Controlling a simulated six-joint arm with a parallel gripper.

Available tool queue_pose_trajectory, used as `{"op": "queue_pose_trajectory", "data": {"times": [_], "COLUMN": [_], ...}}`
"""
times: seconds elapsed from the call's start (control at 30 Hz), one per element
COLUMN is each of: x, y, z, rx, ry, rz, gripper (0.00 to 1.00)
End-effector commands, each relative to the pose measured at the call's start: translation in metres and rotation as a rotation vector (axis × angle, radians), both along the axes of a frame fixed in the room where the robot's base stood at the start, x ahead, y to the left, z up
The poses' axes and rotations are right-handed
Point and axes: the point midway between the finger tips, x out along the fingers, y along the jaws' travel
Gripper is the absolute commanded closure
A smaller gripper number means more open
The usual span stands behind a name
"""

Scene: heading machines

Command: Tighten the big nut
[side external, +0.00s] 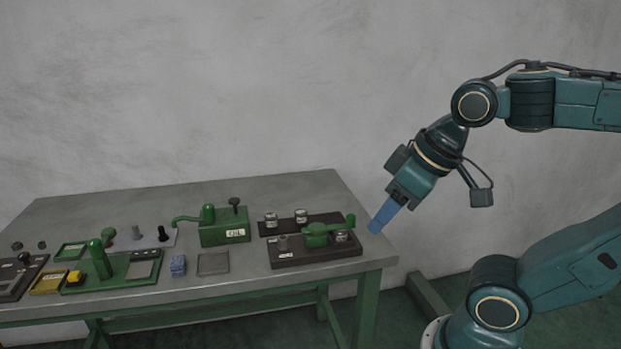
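My gripper (379,224) has blue fingers and hangs in the air at the right end of the bench, pointing down and left. I see the fingers edge-on and cannot tell whether they are open or shut. I cannot say for sure which part is the big nut. Two small dark round pieces (17,246) lie at the far left of the bench. Two upright bolt-like posts, one grey (137,233) and one black (162,234), stand on a pale plate. Nothing on the bench visibly touches my gripper.
The grey bench (300,190) holds a green oil box (225,226), a dark fixture with a green handled part (318,236), a dark strip with two small jars (286,221), a green machine (102,264), a blue block (178,266) and a grey square plate (213,264). The back is clear.

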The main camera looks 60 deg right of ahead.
Motion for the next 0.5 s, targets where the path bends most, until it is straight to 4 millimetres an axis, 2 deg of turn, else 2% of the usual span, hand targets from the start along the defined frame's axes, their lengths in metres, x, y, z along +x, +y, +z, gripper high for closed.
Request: {"op": "queue_pose_trajectory", "data": {"times": [0.27,0.5], "x": [0.032,0.076], "y": [-0.006,-0.017], "z": [0.013,0.023], "rx": [-0.047,-0.1], "ry": [0.058,0.132], "rz": [0.07,0.173], "gripper": [0.55,0.55]}}
